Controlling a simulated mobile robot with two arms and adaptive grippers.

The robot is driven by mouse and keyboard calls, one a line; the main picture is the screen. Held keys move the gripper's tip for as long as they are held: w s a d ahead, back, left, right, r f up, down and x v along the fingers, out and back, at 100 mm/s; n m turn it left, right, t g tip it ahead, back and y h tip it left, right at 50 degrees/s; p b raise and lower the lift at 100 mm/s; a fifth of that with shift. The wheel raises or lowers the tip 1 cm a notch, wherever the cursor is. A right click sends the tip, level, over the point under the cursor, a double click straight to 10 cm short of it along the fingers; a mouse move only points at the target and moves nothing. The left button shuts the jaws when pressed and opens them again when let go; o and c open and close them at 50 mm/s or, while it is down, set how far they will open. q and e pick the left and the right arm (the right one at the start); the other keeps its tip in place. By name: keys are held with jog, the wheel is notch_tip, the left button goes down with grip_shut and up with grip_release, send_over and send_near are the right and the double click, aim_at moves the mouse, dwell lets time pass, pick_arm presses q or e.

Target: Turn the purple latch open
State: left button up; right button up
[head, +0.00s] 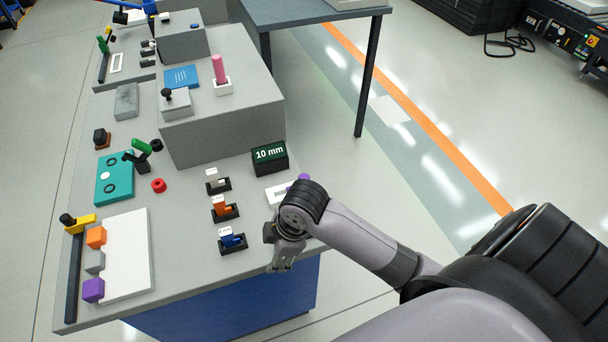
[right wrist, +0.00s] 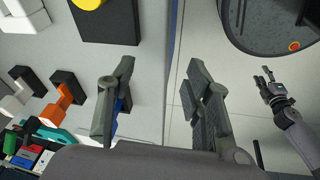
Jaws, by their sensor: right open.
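The purple latch (head: 304,177) shows as a small purple piece on a white base (head: 279,196), partly hidden behind my right wrist. In the right wrist view a white block (right wrist: 25,15) at the top left corner may be that base; no purple shows there. My right gripper (head: 280,264) points down near the table's front edge, nearer to me than the latch and apart from it. In the right wrist view its fingers (right wrist: 160,85) are spread with nothing between them. My left gripper (right wrist: 268,78) shows small over the floor in the right wrist view; its fingers are too small to read.
Blue (head: 232,240), orange (head: 224,209) and white (head: 217,182) switches stand in a row left of my right gripper. A dark box marked 10 mm (head: 270,158) stands behind the latch. A black block (right wrist: 108,22) with a yellow part is near the table edge.

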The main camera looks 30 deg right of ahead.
jog(key=w+n, duration=0.1)
jog(key=w+d+r+n, duration=0.1)
jog(key=w, duration=0.1)
jog(key=w+d+r+n, duration=0.1)
jog(key=shift+w+r+g+h, duration=0.2)
jog(key=shift+w+g+h, duration=0.05)
jog(key=shift+g+h, duration=0.05)
jog(key=w+d+r+n+h, duration=0.1)
jog(key=w+d+r+n, duration=0.3)
jog(key=w+d, duration=0.1)
notch_tip(320, 180, up, 12)
jog(key=n+g, duration=0.2)
jog(key=n, duration=0.2)
send_over(304, 177)
jog(key=shift+h, duration=0.3)
notch_tip(304, 177, down, 17)
jog(key=shift+r+p, duration=0.1)
jog(key=shift+p, duration=0.55)
jog(key=shift+c, duration=0.5)
grip_shut()
